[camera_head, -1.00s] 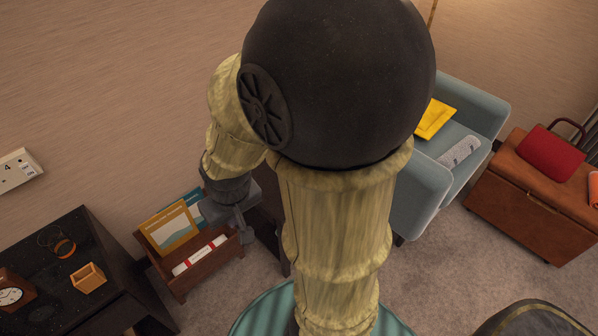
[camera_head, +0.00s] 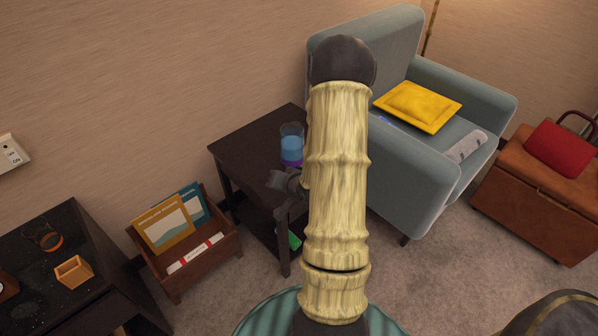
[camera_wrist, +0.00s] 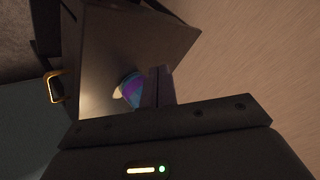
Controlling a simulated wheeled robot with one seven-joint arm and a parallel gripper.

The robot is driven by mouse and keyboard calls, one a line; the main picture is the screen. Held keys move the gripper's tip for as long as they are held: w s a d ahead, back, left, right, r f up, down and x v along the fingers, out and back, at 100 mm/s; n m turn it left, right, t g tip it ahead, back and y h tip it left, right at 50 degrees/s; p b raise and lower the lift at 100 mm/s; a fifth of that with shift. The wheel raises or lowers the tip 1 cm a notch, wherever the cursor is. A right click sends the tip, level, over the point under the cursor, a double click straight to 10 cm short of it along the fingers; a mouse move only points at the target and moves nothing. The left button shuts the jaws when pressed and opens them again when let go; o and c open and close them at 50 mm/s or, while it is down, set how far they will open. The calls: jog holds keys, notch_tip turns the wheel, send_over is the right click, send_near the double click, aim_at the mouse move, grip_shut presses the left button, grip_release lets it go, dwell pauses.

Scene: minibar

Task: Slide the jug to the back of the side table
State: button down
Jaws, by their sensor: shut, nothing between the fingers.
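The jug (camera_head: 291,142), clear with blue and a purple base, stands upright on the dark side table (camera_head: 248,142), near the armchair side of the top. In the head view my arm covers part of the table just right of it. My gripper (camera_head: 281,181) is partly hidden by my arm, low and in front of the jug. In the wrist view the jug (camera_wrist: 130,90) shows as a blue and purple shape right beside the fingers of my gripper (camera_wrist: 155,88), which are shut and empty. I cannot tell whether they touch it. The side table (camera_wrist: 100,50) fills the middle there.
A blue-grey armchair (camera_head: 400,185) with a yellow cushion (camera_head: 417,106) stands right of the table. A wooden magazine box (camera_head: 190,262) and a dark cabinet (camera_head: 40,285) stand left. The wall is behind. The left part of the tabletop is clear.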

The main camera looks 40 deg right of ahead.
aim_at(296, 159)
jog(key=s+d+f+m+t+h+b, duration=0.4)
jog(key=s+d+f+m+t, duration=0.2)
jog(key=d+m, duration=0.4)
jog(key=shift+s+f+m+t, duration=0.35)
jog(key=shift+s+m+t, duration=0.1)
jog(key=shift+m+t, duration=0.2)
jog(key=b+x, duration=0.2)
jog(key=x, duration=1.2)
